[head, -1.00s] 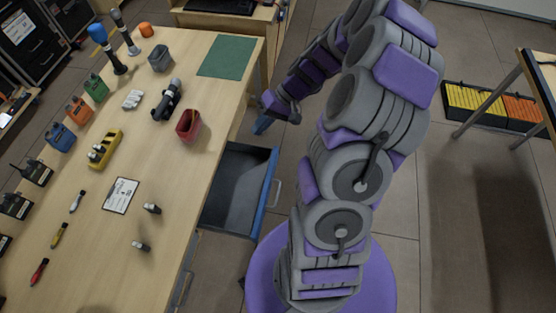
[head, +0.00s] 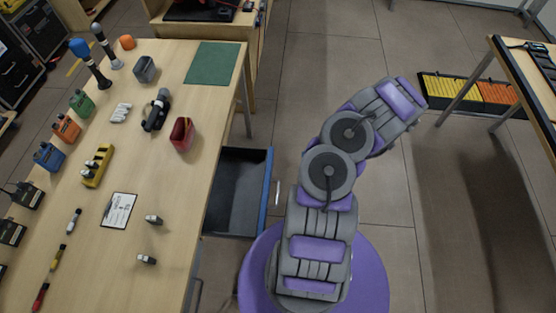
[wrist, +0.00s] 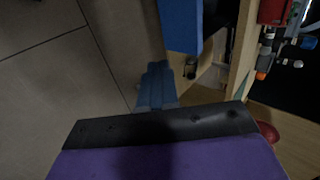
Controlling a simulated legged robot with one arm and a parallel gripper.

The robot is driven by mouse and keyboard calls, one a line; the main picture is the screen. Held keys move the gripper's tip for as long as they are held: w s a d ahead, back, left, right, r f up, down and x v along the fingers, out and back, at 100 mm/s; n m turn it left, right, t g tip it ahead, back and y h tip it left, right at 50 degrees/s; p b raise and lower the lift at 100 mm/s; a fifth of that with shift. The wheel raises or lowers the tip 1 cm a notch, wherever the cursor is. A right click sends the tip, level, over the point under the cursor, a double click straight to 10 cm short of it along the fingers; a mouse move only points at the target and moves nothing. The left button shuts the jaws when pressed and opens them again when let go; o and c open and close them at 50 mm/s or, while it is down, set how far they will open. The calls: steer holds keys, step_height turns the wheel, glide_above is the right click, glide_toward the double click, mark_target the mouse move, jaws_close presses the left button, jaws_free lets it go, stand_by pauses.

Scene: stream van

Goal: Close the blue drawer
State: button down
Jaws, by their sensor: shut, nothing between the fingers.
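The blue drawer (head: 263,200) stands pulled out from the right side of the wooden workbench in the head view. Its dark grey inside shows and looks empty, and a pale handle sits on its blue front. My gripper cannot be made out in the head view, where only the folded arm shows, right of the drawer. In the wrist view my gripper's blue fingers (wrist: 157,84) are together with nothing between them, over floor. A flat blue panel (wrist: 181,25) shows beyond them at the top; it may be the drawer front, but I cannot tell.
The workbench (head: 170,220) carries a red bin (head: 182,134), a green mat (head: 212,63), radios and tools. A second table (head: 520,85) stands at right, with a yellow and orange organizer (head: 465,92) near its legs. Bare floor (head: 385,175) lies between.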

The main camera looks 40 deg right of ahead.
steer(key=r+b+x, duration=0.1)
steer(key=x, duration=0.5)
steer(key=w+a+r+b+x, duration=0.1)
steer(key=b+x, duration=0.1)
steer(key=x, duration=0.4)
steer(key=shift+w, duration=0.4)
steer(key=shift+d+f, duration=0.1)
steer(key=shift+f, duration=0.05)
